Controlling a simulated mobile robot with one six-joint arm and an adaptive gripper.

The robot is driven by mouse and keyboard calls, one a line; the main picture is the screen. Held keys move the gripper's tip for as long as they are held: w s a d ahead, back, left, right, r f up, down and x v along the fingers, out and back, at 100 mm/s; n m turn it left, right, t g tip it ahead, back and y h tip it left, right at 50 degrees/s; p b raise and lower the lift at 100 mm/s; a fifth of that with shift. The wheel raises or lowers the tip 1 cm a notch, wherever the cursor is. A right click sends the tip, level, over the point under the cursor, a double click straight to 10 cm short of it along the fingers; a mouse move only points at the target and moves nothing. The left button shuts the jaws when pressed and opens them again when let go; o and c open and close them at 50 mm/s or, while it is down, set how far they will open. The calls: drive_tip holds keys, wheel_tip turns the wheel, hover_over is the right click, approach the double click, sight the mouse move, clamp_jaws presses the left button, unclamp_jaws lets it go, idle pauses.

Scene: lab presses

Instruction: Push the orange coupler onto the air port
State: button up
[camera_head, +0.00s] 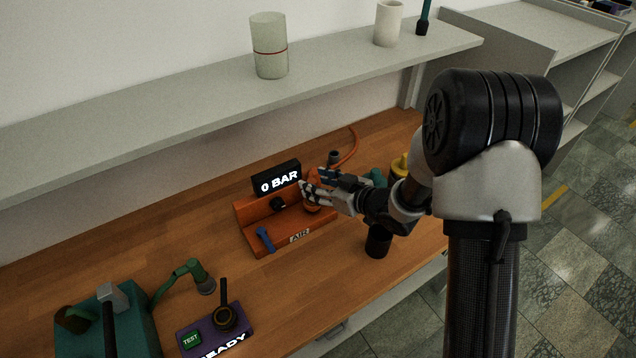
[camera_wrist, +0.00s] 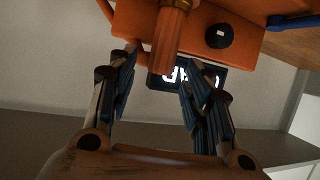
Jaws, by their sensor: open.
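The orange air station (camera_head: 262,234) stands on the bench, with an AIR label on its front and a black display (camera_head: 277,179) reading 0 BAR. My gripper (camera_head: 312,183) is open just above its right part. In the wrist view an orange cylinder (camera_wrist: 172,40), likely the coupler, stands between the spread fingers (camera_wrist: 158,70), with no clear grip on it. An orange part (camera_head: 312,207) also shows under my fingers in the head view. An orange hose (camera_head: 352,148) curves up behind. My fingers and wrist hide part of this area, and I cannot tell whether the coupler touches the port.
A black knob (camera_head: 278,203) and a blue lever (camera_head: 265,239) are on the station. A dark cylinder (camera_head: 378,241) and yellow object (camera_head: 399,166) stand near my wrist. A purple TEST panel (camera_head: 216,331) and a teal machine (camera_head: 135,318) are at front left. A shelf (camera_head: 200,102) overhangs the back.

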drive_tip(key=v, duration=1.1)
drive_tip(key=shift+s+d+r, duration=0.15)
drive_tip(key=shift+s+d, duration=0.05)
drive_tip(key=shift+d, duration=0.1)
drive_tip(key=s+d+r+m+h, duration=0.3)
drive_tip(key=d+r+m+h, duration=0.2)
drive_tip(key=d+r+h, duration=0.6)
drive_tip(key=s+a+r+m+g, duration=0.1)
drive_tip(key=s+m+g, duration=0.1)
drive_tip(key=s, duration=1)
drive_tip(key=s+a+m+g+y, duration=0.1)
drive_tip(key=s+a+m+g, duration=0.1)
drive_tip(key=s, duration=0.9)
drive_tip(key=shift+s+r+g, duration=0.35)
drive_tip(key=shift+g, duration=0.05)
drive_tip(key=shift+c, duration=0.2)
